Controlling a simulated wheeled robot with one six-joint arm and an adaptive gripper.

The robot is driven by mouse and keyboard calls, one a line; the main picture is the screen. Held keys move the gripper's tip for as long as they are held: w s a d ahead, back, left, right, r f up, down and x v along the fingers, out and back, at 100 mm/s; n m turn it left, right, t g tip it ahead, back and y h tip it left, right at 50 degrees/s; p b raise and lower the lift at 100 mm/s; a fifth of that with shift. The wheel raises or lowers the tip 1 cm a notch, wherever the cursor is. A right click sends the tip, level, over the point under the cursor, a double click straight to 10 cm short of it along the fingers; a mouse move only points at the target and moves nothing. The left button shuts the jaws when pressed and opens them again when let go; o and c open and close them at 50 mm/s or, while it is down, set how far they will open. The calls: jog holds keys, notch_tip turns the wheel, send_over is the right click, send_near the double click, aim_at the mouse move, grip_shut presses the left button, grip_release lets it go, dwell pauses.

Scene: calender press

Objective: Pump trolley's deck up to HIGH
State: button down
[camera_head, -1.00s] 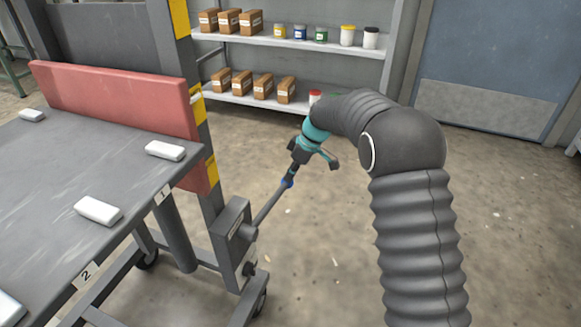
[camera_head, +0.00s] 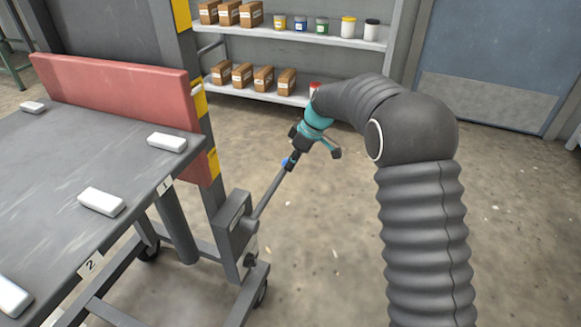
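The trolley's dark deck (camera_head: 62,172) is at the left, with labels 1 and 2 on its near edge and white blocks on top. The deck stands on a grey wheeled frame. A grey pump box (camera_head: 234,228) sits low at the frame's right side. A thin pump lever (camera_head: 269,194) slants from the box up and right to a blue band (camera_head: 286,162). My gripper (camera_head: 291,160) is at the lever's upper end and appears shut around it. Its fingers are small and partly hidden. No HIGH mark is readable.
A red padded board (camera_head: 115,98) stands behind the deck beside a post with yellow marks (camera_head: 200,102). Shelves (camera_head: 290,35) with boxes and jars are at the back, and a blue door (camera_head: 495,55) is at the right. The floor (camera_head: 320,235) right of the trolley is clear.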

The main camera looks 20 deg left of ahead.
jog(key=p+v, duration=0.1)
jog(key=v, duration=0.9)
jog(key=shift+w, duration=0.4)
jog(key=shift+d+r, duration=0.15)
jog(key=s+d+r+m+t+h, duration=0.1)
jog(key=s+d+r+m+t, duration=0.1)
jog(key=s+d+r+m, duration=0.4)
jog(key=s+d+r+m+t+h, duration=0.1)
jog(key=s+d+r+m+t, duration=0.1)
jog(key=s+d+r, duration=0.7)
jog(key=s+d+f+m+t+h, duration=0.1)
jog(key=s+d+f+m, duration=0.3)
jog(key=s+d, duration=0.4)
jog(key=s+d+f+m+t+h, duration=0.1)
jog(key=s+d+f+m, duration=0.3)
jog(key=s+d, duration=0.3)
jog(key=s, duration=0.5)
jog(key=shift+s+d+m+t, duration=0.2)
jog(key=shift+d+m+t, duration=0.1)
jog(key=shift+d+m, duration=0.1)
